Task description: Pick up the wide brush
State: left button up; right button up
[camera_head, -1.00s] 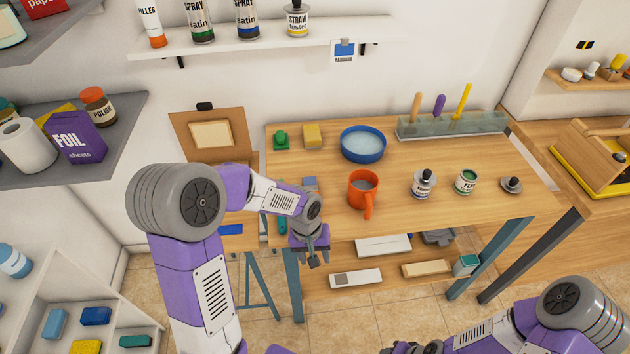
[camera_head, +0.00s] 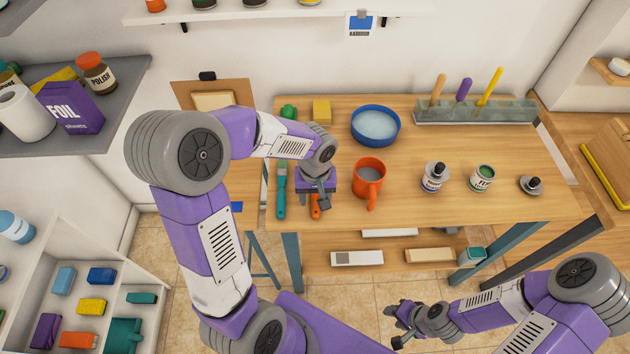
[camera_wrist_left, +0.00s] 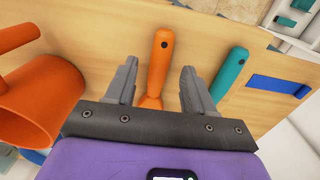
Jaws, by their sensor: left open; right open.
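Two handled tools, apparently brushes, lie side by side on the wooden table; I cannot tell which is the wide one. One has an orange handle (camera_head: 315,207), the other a teal handle (camera_head: 281,202). My left gripper (camera_head: 323,198) is open over the orange handle and hides most of that tool. In the left wrist view, the orange handle (camera_wrist_left: 160,60) lies between the open fingers (camera_wrist_left: 158,72), with a gap on each side. The teal handle (camera_wrist_left: 230,74) lies outside the fingers. My right gripper (camera_head: 397,322) is open and empty, low in front of the table.
An orange mug (camera_head: 369,178) stands close beside my left gripper. A blue bowl (camera_head: 376,140) and a yellow block (camera_head: 321,111) are behind. Two small jars (camera_head: 434,177) and a rack with upright handles (camera_head: 475,112) are to the right. The table (camera_head: 430,210) is clear at front right.

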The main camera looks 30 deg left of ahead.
pick_arm(q)
jog(key=shift+f, duration=0.9)
jog(key=shift+c, duration=0.3)
grip_shut()
jog(key=shift+w+r, duration=0.1)
